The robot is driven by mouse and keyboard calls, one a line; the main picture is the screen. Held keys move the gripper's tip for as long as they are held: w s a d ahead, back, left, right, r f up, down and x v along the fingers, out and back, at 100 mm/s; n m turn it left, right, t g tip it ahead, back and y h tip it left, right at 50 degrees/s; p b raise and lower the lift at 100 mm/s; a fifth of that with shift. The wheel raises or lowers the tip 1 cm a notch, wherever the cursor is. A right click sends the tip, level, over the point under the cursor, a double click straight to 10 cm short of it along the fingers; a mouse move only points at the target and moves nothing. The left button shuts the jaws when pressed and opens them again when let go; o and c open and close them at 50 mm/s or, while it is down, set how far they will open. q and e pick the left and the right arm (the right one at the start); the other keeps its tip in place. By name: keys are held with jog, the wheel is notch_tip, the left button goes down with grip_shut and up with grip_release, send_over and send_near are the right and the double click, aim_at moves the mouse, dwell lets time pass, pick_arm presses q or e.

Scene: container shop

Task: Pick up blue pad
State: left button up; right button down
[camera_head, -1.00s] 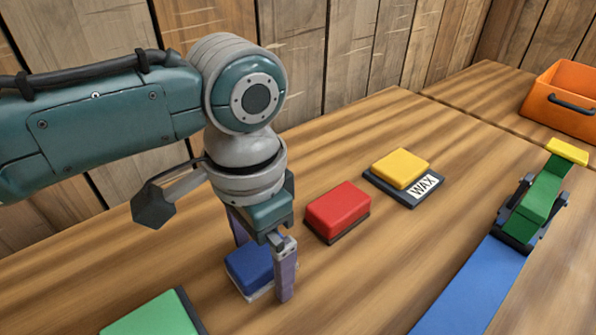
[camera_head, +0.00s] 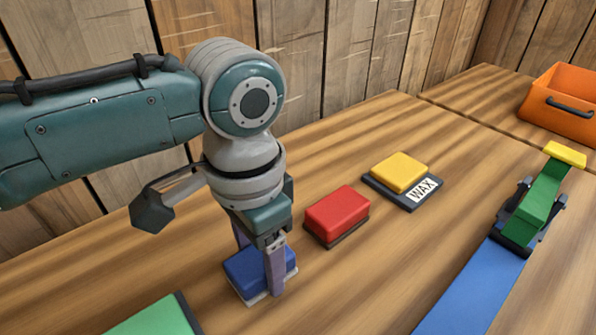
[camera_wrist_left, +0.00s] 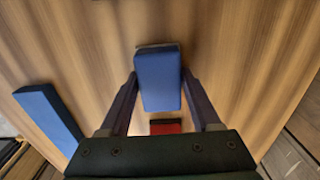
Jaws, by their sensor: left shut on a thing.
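The blue pad (camera_head: 244,271) lies on a thin pale base on the wooden table, low in the middle-left of the head view. My left gripper (camera_head: 258,270) points down with one finger on each side of it, shut on it. The far finger is partly hidden behind the pad. In the left wrist view the blue pad (camera_wrist_left: 158,80) sits between the two fingers. The pad appears still down at table level. My right gripper is not in view.
A red pad (camera_head: 337,215) stands just right of my gripper, and a yellow pad (camera_head: 400,172) on a WAX base beyond it. A green pad (camera_head: 155,318) is at front left. A green piece (camera_head: 531,214) in a dark clamp, a blue strip (camera_head: 465,295) and an orange bin (camera_head: 562,105) are right.

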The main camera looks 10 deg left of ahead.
aim_at(260, 257)
pick_arm(q)
notch_tip(260, 257, up, 20)
jog(key=p, duration=0.5)
jog(key=shift+p, duration=0.35)
jog(key=o, duration=0.9)
jog(key=shift+c, duration=0.2)
jog(key=c, duration=0.7)
jog(key=shift+o, duration=0.2)
